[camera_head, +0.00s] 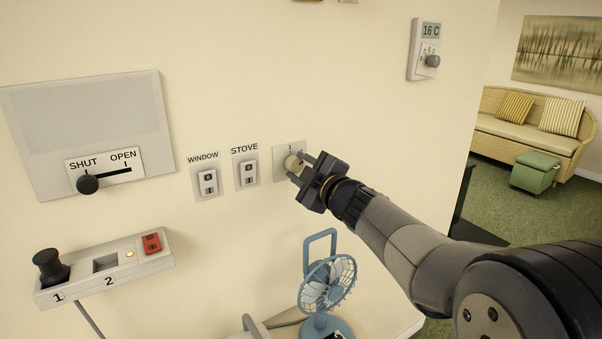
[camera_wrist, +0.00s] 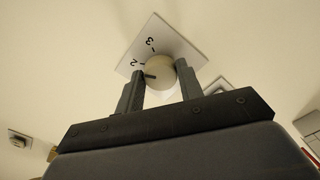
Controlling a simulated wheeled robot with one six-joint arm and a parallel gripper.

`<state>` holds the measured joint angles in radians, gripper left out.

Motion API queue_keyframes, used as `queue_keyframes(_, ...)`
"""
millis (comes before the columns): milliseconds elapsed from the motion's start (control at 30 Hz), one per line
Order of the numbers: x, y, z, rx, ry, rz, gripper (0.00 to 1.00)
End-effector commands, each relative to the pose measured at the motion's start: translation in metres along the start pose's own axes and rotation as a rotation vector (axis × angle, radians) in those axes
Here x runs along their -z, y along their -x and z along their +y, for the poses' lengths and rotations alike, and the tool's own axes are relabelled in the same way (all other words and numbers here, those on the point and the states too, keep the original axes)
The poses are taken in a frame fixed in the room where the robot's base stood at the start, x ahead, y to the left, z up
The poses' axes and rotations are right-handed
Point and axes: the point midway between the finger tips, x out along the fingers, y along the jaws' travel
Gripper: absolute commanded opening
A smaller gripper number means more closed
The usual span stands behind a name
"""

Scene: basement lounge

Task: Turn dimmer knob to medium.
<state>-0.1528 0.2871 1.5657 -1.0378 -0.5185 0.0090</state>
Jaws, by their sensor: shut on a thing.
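The dimmer knob (camera_head: 291,163) is a round beige knob on a pale wall plate (camera_head: 280,175), right of the STOVE switch. My gripper (camera_head: 298,166) reaches it from the right and is shut on it. In the wrist view the knob (camera_wrist: 161,66) sits between the two fingers, one on each side. The plate (camera_wrist: 172,42) there shows the figures 2 and 3 with tick marks. A dark pointer line on the knob faces left, close to the 2 mark. The lower part of the plate is hidden by my gripper.
WINDOW (camera_head: 208,182) and STOVE (camera_head: 248,173) switches are left of the knob. A SHUT/OPEN slider (camera_head: 88,184) and a control box (camera_head: 105,272) are farther left. A blue fan (camera_head: 327,283) stands below. A thermostat (camera_head: 425,50) is upper right.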

Motion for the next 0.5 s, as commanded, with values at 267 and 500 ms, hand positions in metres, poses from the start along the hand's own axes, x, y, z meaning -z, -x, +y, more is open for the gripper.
queue_keyframes(267,-0.0003,0.0001,-0.0004,0.000,0.073,0.000,0.13)
queue_keyframes(500,0.0000,0.0001,-0.0002,0.001,0.084,0.000,0.13)
